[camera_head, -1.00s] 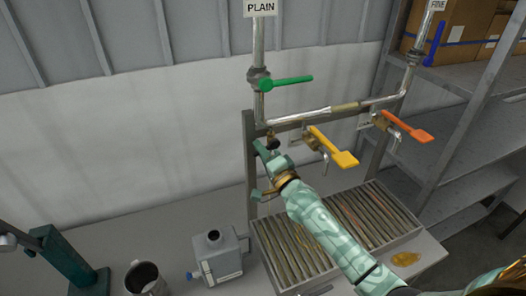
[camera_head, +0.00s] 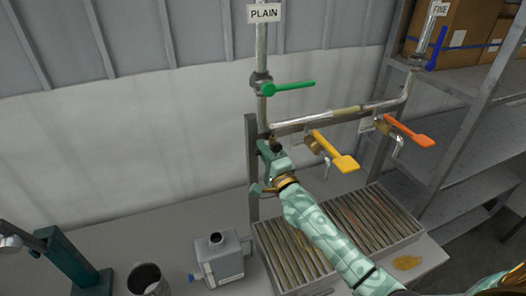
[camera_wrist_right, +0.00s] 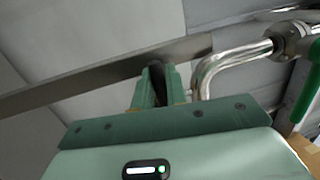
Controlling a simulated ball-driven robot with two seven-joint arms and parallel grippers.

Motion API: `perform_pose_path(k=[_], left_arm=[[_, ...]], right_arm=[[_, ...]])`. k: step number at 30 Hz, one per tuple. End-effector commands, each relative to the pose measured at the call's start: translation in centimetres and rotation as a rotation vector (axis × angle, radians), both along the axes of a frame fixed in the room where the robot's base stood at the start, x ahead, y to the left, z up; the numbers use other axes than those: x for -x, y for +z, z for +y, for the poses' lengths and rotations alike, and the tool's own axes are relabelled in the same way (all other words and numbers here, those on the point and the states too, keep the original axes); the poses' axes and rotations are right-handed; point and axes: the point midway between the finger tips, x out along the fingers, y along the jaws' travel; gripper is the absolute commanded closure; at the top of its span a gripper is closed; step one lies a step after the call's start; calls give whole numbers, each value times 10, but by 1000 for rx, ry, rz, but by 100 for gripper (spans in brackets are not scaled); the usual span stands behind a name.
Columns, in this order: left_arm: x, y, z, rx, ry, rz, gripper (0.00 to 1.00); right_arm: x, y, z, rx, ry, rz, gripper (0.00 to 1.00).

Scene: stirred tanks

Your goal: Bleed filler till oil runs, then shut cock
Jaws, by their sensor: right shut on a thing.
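My right gripper (camera_head: 270,150) is at the left upright of the pipe frame, shut on a small dark knob (camera_head: 276,147). In the right wrist view the dark piece (camera_wrist_right: 157,85) sits between the fingers (camera_wrist_right: 158,92), and its shape is mostly hidden. To the right are a cock with a yellow lever (camera_head: 335,152) and one with an orange lever (camera_head: 408,132). A green lever (camera_head: 288,87) points right on the pipe marked PLAIN (camera_head: 264,13). I see no oil stream at the spouts. My left gripper is out of view.
A slatted drip tray (camera_head: 388,238) stands below the cocks, with an amber puddle (camera_head: 407,262) beside it. A grey can (camera_head: 220,260), a metal mug (camera_head: 146,279) and a dark green stand (camera_head: 68,260) are on the left. Shelves with boxes (camera_head: 455,35) stand right.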

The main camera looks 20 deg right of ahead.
Motion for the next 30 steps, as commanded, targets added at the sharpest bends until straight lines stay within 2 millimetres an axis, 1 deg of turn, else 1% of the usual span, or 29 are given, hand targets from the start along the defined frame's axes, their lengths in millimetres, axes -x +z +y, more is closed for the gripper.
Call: perform_pose_path(k=[2, 3, 5, 13, 17, 20, 23, 27, 30], left_arm=[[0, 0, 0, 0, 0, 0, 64], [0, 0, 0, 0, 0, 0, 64], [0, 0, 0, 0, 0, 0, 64], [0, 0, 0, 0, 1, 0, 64], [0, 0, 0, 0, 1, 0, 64], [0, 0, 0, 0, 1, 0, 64], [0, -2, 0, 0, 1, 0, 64], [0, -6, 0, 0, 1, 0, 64], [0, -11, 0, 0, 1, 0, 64]], right_arm=[[0, 0, -1, -2, -2, -1, 100], [0, 0, -1, -2, -2, -1, 83], [0, 1, -1, -2, -1, -1, 66], [0, 0, 0, 0, -1, -1, 66], [8, -2, -1, 0, 0, 0, 66], [24, -6, -2, 0, 0, 2, 66], [49, -12, -3, 0, 0, 3, 66], [88, -20, -6, -1, 0, 3, 66], [113, -26, -7, 1, 1, 3, 66]])
